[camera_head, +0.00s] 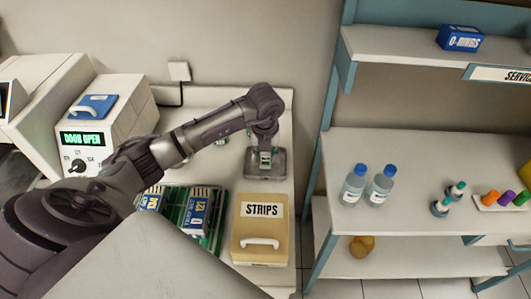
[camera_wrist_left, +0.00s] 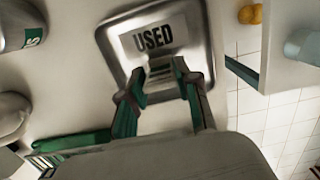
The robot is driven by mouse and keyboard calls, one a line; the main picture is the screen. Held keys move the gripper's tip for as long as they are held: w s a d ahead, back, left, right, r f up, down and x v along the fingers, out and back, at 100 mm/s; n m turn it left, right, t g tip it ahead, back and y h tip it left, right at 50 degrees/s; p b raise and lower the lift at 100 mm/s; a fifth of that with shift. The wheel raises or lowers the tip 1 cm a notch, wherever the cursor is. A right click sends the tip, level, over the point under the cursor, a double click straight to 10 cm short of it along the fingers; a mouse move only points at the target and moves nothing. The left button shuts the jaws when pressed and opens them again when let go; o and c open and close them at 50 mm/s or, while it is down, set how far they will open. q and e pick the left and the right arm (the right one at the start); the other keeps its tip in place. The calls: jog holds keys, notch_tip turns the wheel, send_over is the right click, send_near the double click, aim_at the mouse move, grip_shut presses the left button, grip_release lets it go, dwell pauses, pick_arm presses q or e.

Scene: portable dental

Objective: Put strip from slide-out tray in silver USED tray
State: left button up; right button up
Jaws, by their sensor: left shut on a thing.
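The silver USED tray (camera_head: 266,172) lies on the white counter beyond the STRIPS box. It fills the upper middle of the left wrist view (camera_wrist_left: 190,108), its label readable. My left gripper (camera_head: 266,152) points down over this tray. In the left wrist view its fingers (camera_wrist_left: 164,76) are shut on a small pale strip (camera_wrist_left: 160,66), mostly hidden between them. The strip's tip is close to the USED label; I cannot tell whether it touches the tray. The slide-out tray cannot be made out behind my left arm. My right gripper is not in view.
The STRIPS box (camera_head: 261,235) stands at the counter's front right. A green rack with blue-labelled packs (camera_head: 197,213) is to its left. The DOOR OPEN machine (camera_head: 110,118) stands at the left. A shelf unit with bottles (camera_head: 353,184) is to the right, across a gap.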

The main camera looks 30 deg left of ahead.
aim_at(265, 168)
pick_arm(q)
jog(key=shift+f, duration=0.2)
jog(key=o, duration=0.8)
jog(key=shift+r, duration=0.1)
jog(key=shift+c, duration=0.2)
jog(key=shift+r, duration=0.15)
notch_tip(265, 168, up, 12)
jog(key=s+b, duration=0.1)
jog(key=b, duration=0.2)
jog(key=shift+s+d, duration=0.15)
jog(key=shift+d, duration=0.2)
